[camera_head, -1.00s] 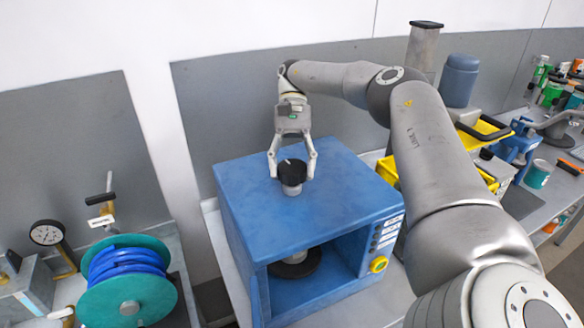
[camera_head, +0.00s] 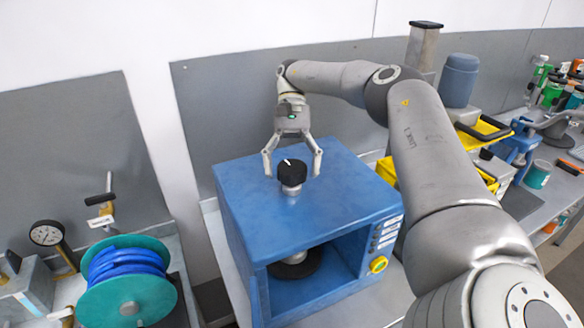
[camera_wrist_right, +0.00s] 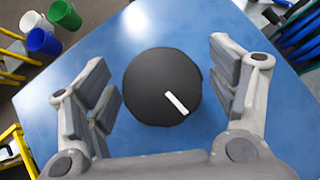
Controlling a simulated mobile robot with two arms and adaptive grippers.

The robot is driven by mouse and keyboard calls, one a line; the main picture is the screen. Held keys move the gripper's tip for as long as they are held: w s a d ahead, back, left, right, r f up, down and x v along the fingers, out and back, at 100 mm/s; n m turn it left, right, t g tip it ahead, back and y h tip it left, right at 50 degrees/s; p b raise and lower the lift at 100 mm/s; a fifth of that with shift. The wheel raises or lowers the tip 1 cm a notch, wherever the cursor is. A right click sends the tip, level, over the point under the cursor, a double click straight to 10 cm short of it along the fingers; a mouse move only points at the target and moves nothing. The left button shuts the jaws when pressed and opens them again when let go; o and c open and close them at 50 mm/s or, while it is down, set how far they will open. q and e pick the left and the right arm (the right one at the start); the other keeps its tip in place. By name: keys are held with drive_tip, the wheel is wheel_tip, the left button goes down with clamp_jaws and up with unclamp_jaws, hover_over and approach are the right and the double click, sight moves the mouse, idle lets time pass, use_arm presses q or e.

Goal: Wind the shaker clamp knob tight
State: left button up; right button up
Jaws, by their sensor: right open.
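The black clamp knob (camera_head: 291,172) with a white pointer mark stands on a short metal stem on top of the blue shaker box (camera_head: 240,200). In the right wrist view the knob (camera_wrist_right: 162,87) sits between the fingers, its white mark pointing to the lower right. My right gripper (camera_head: 292,172) is open above and around the knob, with a gap on each side and no finger touching it. Inside the open box front, a dark round base (camera_head: 294,264) shows below the knob. My left gripper is not in view.
A green reel with blue hose (camera_head: 128,285) and a dial gauge (camera_head: 46,234) stand at the left. Yellow bins (camera_head: 480,135) and a blue-grey canister (camera_head: 459,80) stand behind my right arm. A yellow button (camera_head: 378,264) is on the box's front right.

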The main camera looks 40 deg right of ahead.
drive_tip(key=shift+m+t+y, duration=0.7)
drive_tip(key=shift+m+t, duration=0.1)
drive_tip(key=shift+m, duration=0.6)
drive_tip(key=shift+f+m+t+y, duration=0.1)
drive_tip(key=shift+m+t+y, duration=0.3)
drive_tip(key=shift+m+t, duration=0.75)
drive_tip(key=shift+a+m+t+b, duration=0.1)
drive_tip(key=shift+m+t+b, duration=0.6)
drive_tip(key=shift+m, duration=0.55)
